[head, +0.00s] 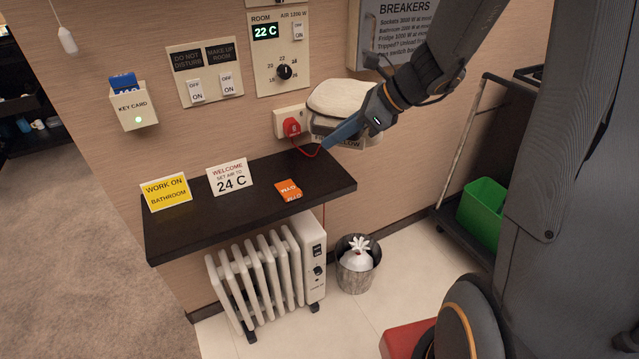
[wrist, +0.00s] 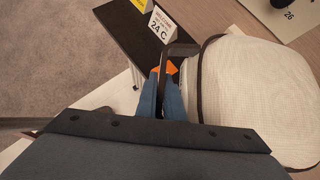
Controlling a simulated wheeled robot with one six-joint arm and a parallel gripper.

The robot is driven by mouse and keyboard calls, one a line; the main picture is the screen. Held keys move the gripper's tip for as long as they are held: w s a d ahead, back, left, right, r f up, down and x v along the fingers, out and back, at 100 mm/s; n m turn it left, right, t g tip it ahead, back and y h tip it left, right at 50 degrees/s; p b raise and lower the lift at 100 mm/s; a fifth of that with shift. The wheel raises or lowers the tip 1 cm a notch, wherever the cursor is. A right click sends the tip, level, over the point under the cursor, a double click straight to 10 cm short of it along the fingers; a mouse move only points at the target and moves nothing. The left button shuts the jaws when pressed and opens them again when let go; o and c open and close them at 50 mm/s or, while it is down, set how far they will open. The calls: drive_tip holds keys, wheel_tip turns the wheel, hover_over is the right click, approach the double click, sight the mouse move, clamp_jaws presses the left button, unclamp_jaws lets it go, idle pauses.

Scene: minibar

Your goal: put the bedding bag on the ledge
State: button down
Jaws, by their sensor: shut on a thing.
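The bedding bag (head: 338,98) is a cream, rounded bag with dark piping and a partly hidden label, in the air by the wall above the ledge's right end. In the wrist view the bag (wrist: 255,95) fills the right side, its dark handle (wrist: 182,49) by my fingers. My gripper (head: 330,144) is shut on the bag, blue fingers pointing down-left; its fingertips (wrist: 163,78) also show in the wrist view. The ledge (head: 222,213) is a dark wall shelf; in the wrist view it (wrist: 128,35) lies up-left of the fingers.
On the ledge stand a yellow sign (head: 166,192) and a white sign (head: 229,176); an orange card (head: 288,190) lies near its right end. A red plug (head: 292,126) with a cord sits behind. A heater (head: 265,270) and bin (head: 357,264) stand below.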

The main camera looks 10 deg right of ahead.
wheel_tip(320, 180, down, 15)
drive_tip(key=p, duration=0.1)
drive_tip(key=shift+p, duration=0.35)
idle(0.3)
drive_tip(key=shift+f, duration=0.1)
drive_tip(key=c, duration=1.9)
unclamp_jaws()
drive_tip(key=shift+o, duration=0.2)
